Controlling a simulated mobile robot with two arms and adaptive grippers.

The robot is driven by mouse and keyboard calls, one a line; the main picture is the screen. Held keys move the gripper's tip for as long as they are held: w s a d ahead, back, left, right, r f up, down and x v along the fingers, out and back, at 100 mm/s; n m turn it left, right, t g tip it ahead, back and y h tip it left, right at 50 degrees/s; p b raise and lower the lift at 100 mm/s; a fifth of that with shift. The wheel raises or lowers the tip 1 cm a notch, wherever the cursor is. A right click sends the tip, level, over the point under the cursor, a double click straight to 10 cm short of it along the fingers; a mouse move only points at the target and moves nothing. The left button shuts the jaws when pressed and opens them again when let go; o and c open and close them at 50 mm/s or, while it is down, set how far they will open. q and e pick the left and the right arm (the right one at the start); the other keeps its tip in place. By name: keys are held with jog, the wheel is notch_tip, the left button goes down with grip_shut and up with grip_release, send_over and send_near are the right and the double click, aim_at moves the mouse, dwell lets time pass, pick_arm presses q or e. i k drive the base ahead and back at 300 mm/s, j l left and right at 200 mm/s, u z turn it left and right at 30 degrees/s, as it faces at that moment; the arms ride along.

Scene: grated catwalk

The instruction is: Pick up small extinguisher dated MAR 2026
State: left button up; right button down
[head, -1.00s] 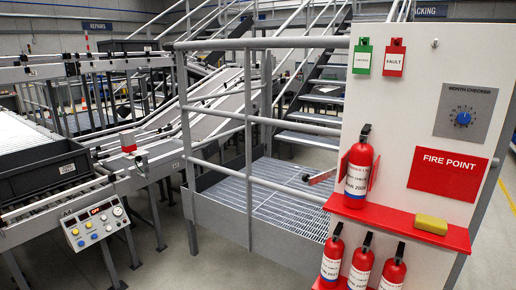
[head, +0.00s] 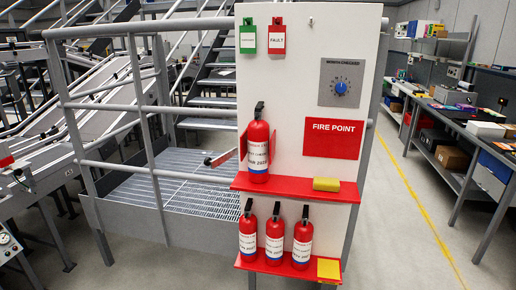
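A red extinguisher (head: 258,146) with a black top stands upright on the upper red shelf (head: 291,187) of the white fire point board. Its white label reads something like "MAR 202" with the last digit unclear. Three similar small extinguishers stand side by side on the lower red shelf (head: 287,268): left (head: 249,232), middle (head: 275,236) and right (head: 303,239). Their labels are too small to read. Neither of my grippers is in view.
A yellow block (head: 326,184) lies on the upper shelf, and a yellow item (head: 328,269) is at the lower shelf's right end. A grey railing (head: 140,28) and grated platform (head: 165,190) stand left of the board. A workbench (head: 470,124) runs along the right, with clear floor between.

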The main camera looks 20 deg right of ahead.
aim_at(258, 130)
jog(key=z, duration=0.5)
jog(key=i+l, duration=0.2)
jog(key=i, duration=0.35)
jog(key=i+j+u, duration=0.25)
jog(key=u, duration=0.25)
jog(key=i+u, duration=0.45)
jog(key=i+j+u, duration=0.1)
jog(key=i+u, duration=0.15)
jog(key=u, duration=0.25)
jog(key=i+l+u, duration=0.15)
jog(key=i+u, duration=0.15)
jog(key=u, duration=0.2)
jog(key=i+j+z, duration=0.1)
jog(key=i+j, duration=0.15)
jog(key=i, duration=0.3)
jog(key=i+j+z, duration=0.1)
jog(key=i+j, duration=0.15)
jog(key=i, duration=0.25)
jog(key=z, duration=2)
